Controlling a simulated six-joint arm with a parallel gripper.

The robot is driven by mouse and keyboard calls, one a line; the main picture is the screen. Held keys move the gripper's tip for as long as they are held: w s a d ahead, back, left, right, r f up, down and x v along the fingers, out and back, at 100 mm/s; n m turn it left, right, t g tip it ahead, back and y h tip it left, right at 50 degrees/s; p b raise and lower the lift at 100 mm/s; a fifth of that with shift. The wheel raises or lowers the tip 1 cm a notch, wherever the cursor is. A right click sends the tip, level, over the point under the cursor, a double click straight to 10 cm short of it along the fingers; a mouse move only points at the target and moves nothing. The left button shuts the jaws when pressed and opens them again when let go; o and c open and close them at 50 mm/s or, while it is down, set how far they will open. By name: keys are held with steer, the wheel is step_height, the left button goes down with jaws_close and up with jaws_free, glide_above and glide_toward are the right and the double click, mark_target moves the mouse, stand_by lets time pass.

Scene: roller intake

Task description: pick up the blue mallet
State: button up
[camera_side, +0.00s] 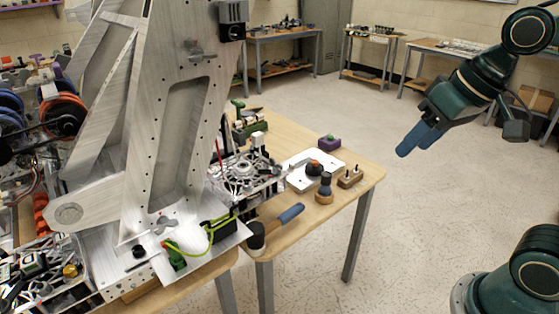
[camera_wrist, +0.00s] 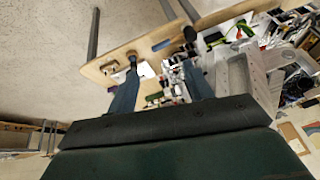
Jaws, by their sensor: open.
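The blue mallet (camera_side: 290,214) lies on the wooden table near its front edge in the side view. Its blue handle points up and right, and its dark head with a pale face is at the lower left. In the wrist view the mallet (camera_wrist: 161,45) lies on the tabletop, beyond the fingers. My gripper (camera_side: 414,146) is in the air to the right of the table, well apart from the mallet. In the wrist view its two blue fingers (camera_wrist: 162,66) are spread with nothing held between them.
A brush with a blue handle (camera_side: 325,186), a wooden block with pegs (camera_side: 350,177), a white board (camera_side: 298,184) and a purple block (camera_side: 327,142) share the table. A tall grey metal frame (camera_side: 185,140) stands left of the mallet.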

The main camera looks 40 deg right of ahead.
steer(key=w+d+f+m+g+y, duration=0.15)
steer(key=w+m, duration=0.25)
steer(key=w, duration=0.8)
steer(key=w+f+m+g+y, duration=0.2)
steer(key=w+f+m+y, duration=0.15)
steer(key=w, duration=0.85)
steer(key=w+d+f+m+y, duration=0.1)
steer(key=w+d+f+m, duration=0.1)
steer(key=f, duration=0.5)
steer(key=w+d+f+m+g+y, duration=0.1)
steer(key=w+d+f+m, duration=0.1)
steer(key=f, duration=0.5)
steer(key=w+d+f+m+g+y, duration=0.1)
steer(key=w+d+f+m, duration=0.1)
steer(key=d+f+m, duration=0.2)
step_height(320, 180, down, 4)
steer(key=shift+w+d+r, duration=0.15)
steer(key=shift+d, duration=0.05)
glide_toward(290, 212)
steer(key=shift+x, duration=2.05)
steer(key=shift+x, duration=2.55)
